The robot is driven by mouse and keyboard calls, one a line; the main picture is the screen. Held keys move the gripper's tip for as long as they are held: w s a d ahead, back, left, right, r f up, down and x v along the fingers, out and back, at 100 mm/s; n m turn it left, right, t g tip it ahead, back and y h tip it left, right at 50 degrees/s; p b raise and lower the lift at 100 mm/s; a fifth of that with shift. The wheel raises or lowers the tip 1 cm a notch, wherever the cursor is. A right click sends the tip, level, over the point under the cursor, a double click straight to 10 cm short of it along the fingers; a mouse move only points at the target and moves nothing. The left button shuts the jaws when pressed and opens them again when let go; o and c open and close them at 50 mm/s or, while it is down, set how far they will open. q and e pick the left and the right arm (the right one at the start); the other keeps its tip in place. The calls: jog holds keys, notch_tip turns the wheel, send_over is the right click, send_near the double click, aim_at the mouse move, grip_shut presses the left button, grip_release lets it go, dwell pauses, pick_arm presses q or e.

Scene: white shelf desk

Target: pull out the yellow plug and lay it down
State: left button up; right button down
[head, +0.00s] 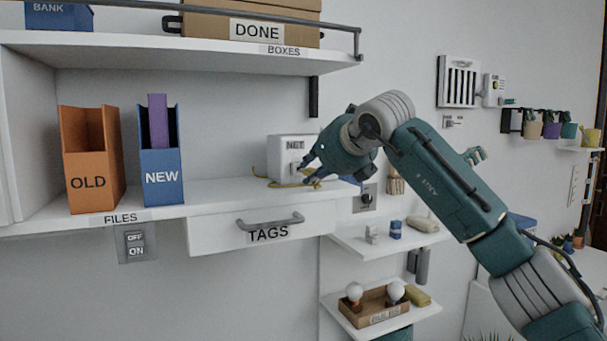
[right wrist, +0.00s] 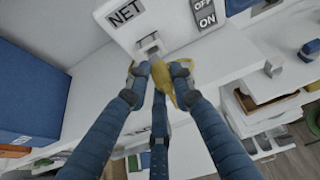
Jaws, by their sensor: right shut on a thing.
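The white NET box (head: 287,157) stands on the shelf at its right part, and it fills the top of the right wrist view (right wrist: 150,20). My right gripper (head: 311,172) is in front of the box, its blue fingers shut on the yellow plug (right wrist: 163,80). A yellow cord (head: 284,185) lies along the shelf by the box. My left gripper is not in view.
Orange OLD (head: 90,182) and blue NEW (head: 162,178) file boxes stand to the left on the shelf. The shelf between NEW and the NET box is clear. The TAGS drawer (head: 235,236) is below. Small shelves with a bulb tray (head: 370,316) are lower right.

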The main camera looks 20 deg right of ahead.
aim_at(313, 170)
jog(key=shift+s, duration=0.15)
jog(key=shift+b+v, duration=0.65)
jog(key=shift+v, duration=1.6)
